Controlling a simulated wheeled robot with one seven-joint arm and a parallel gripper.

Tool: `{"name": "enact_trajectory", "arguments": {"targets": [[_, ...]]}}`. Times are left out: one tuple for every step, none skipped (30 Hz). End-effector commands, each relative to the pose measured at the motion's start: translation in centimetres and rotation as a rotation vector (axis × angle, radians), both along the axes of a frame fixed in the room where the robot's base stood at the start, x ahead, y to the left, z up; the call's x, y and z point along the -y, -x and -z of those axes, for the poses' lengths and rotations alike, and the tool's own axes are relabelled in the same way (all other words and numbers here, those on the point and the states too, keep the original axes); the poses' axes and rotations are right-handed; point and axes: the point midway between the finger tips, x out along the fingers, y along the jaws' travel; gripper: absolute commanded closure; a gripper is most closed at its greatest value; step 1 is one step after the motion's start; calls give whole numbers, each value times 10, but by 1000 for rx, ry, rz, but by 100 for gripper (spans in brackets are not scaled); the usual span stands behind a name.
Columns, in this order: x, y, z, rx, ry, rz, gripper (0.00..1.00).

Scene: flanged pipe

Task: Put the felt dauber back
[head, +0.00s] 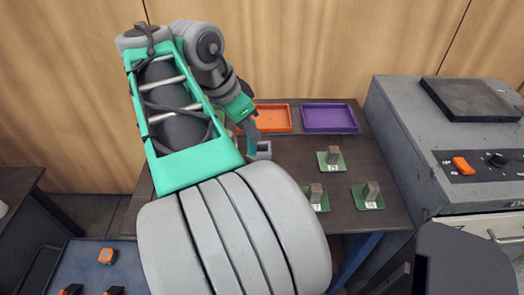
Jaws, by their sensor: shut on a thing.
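My gripper (250,134) is at the left part of the dark table, just in front of the orange tray. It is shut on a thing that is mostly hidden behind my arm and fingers. I take it for the felt dauber, but its shape cannot be made out. A small grey open-topped holder (264,151) stands on the table right beside and just below the fingertips. I cannot tell whether the held thing is inside the holder or above it.
An orange tray (273,108) and a purple tray (330,118) lie at the table's back. Three green plates with grey blocks (333,156) (317,193) (370,190) stand to the right. A grey machine (395,120) borders the table's right side. My arm hides the table's left front.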

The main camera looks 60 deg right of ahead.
Motion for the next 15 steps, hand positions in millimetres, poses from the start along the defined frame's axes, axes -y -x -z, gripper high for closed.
{"name": "enact_trajectory", "arguments": {"targets": [[12, -1, 10, -4, -3, 5, 100], [20, -3, 13, -4, -4, 5, 100], [31, -5, 18, -5, -3, 4, 100], [40, -7, 22, -5, -3, 4, 100], [48, -9, 26, -5, -4, 3, 100], [59, -12, 31, -5, -4, 1, 100], [68, -13, 33, -5, -3, 1, 100], [76, -15, 37, -5, -3, 1, 100], [84, -17, 47, -5, -4, 0, 100], [89, -19, 54, -5, -4, -1, 100], [94, -20, 60, -4, -3, -2, 100], [100, -21, 67, -4, -4, -3, 100], [104, -22, 72, -5, -4, -4, 100], [107, -23, 75, -3, -2, -3, 100], [111, -24, 79, -2, -1, -3, 100]]}}
